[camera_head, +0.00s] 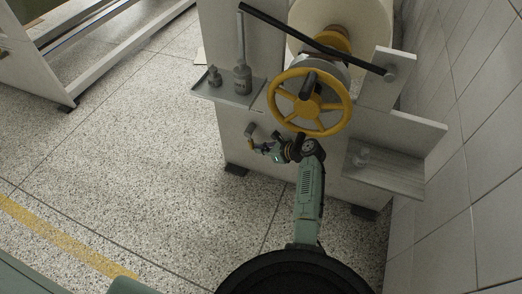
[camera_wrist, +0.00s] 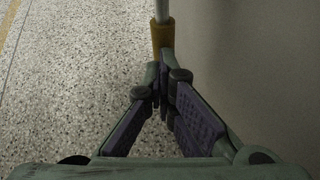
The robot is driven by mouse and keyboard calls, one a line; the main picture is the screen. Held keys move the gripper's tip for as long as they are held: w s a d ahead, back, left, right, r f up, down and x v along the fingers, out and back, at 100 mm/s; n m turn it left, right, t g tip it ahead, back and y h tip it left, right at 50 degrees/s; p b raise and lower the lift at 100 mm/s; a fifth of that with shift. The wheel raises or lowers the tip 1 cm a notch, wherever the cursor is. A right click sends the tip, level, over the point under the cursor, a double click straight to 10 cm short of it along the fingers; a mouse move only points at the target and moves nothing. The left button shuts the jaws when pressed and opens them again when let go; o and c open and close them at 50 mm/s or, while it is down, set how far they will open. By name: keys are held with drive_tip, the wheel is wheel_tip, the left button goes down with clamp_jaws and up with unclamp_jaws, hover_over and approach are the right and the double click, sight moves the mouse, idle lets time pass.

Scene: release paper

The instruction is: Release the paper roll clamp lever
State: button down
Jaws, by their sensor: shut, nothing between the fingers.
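The paper roll (camera_head: 345,22) sits at the top of a pale machine, behind a yellow handwheel (camera_head: 309,103). Below and left of the wheel, a small lever with a yellow grip (camera_head: 250,143) stands out from the machine's side. In the wrist view its grip (camera_wrist: 162,36) hangs on a grey rod, just beyond the fingertips. My gripper (camera_head: 262,148) is close to the grip in the head view; in the wrist view (camera_wrist: 163,88) its fingers meet, shut and empty. I cannot tell whether the fingertips touch the grip. I cannot be sure which part is the clamp lever.
A long black bar (camera_head: 305,38) crosses above the wheel. The machine's side wall (camera_wrist: 245,70) is close on the right. Speckled floor (camera_head: 140,150) is clear at left.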

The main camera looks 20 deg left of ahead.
drive_tip(key=a+f+y+b, duration=0.1)
drive_tip(key=a+y+b, duration=0.2)
drive_tip(key=a, duration=0.4)
drive_tip(key=shift+f+m+y+b, duration=0.3)
drive_tip(key=shift+f+y+b, duration=0.05)
drive_tip(key=shift+y, duration=0.45)
drive_tip(key=shift+w+a, duration=0.1)
idle(0.6)
